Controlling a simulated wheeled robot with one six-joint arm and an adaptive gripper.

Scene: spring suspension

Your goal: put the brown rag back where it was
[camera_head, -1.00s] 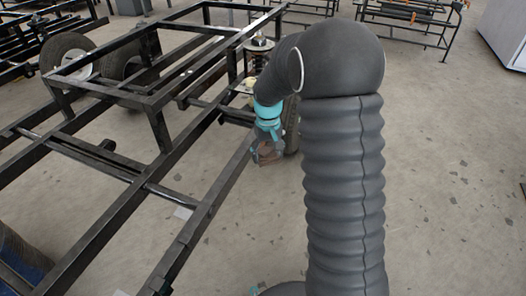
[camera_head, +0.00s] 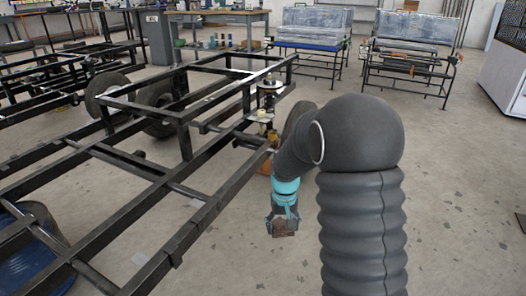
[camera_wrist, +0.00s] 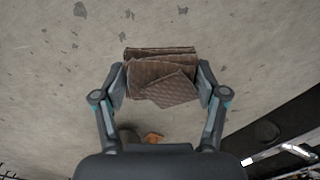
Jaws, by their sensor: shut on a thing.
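The brown rag (camera_wrist: 160,72) is a folded, textured cloth held between the two fingers of my gripper (camera_wrist: 161,88) in the wrist view. In the head view my gripper (camera_head: 284,218) hangs down beside the black frame, with the brown rag (camera_head: 284,229) at its tips. The rag is above the bare floor and touches nothing else that I can see. The place where it was before cannot be told from these frames.
The black steel frame (camera_head: 150,190) fills the left, with wheels and a spring suspension (camera_head: 268,97) at its far corner. The floor (camera_head: 460,200) at right is open.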

